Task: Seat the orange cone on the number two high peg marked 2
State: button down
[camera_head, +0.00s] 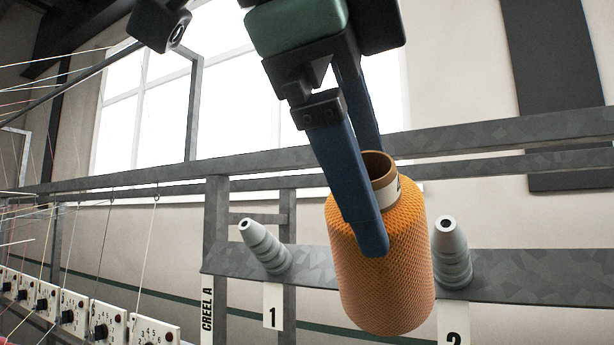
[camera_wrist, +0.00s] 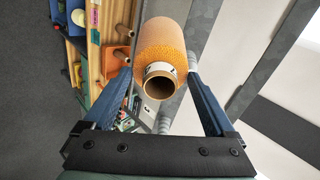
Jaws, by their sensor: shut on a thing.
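The orange cone (camera_head: 385,265) is a yarn package with a brown tube core at its top. My gripper (camera_head: 375,215) is shut on the orange cone, with one blue finger across its near side and the other behind it. In the wrist view the orange cone (camera_wrist: 163,45) hangs between both fingers, its hollow tube end facing the camera. The high peg marked 2 (camera_head: 451,255) is a bare grey stepped peg just right of the cone in the head view, with its label 2 (camera_head: 454,337) below it. The cone overlaps the rail in front; its exact distance from the peg cannot be told.
Peg 1 (camera_head: 264,247) stands bare to the left on the grey metal rail (camera_head: 530,277), above its label 1 (camera_head: 273,306). A CREEL A sign (camera_head: 207,310) hangs farther left. A row of dial boxes (camera_head: 105,322) and thin yarns fill the left side.

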notch_tip(320, 180, up, 9)
jog(key=s+d+m+h+p, duration=0.2)
jog(key=s+d+p, duration=0.1)
jog(key=shift+w+a+b+x, duration=0.25)
jog(key=shift+w+a+x, duration=0.1)
jog(key=shift+x, duration=2.3)
jog(key=shift+w+a+b+x, duration=0.25)
jog(key=shift+a+b+x, duration=0.1)
jog(key=shift+x, duration=2.3)
jog(key=shift+w+a+b+x, duration=0.2)
jog(key=shift+w+a+x, duration=0.15)
jog(key=shift+x, duration=2.3)
jog(key=shift+s+f+t, duration=0.1)
jog(key=shift+f+t, duration=0.05)
jog(key=shift+t, duration=0.15)
grip_release()
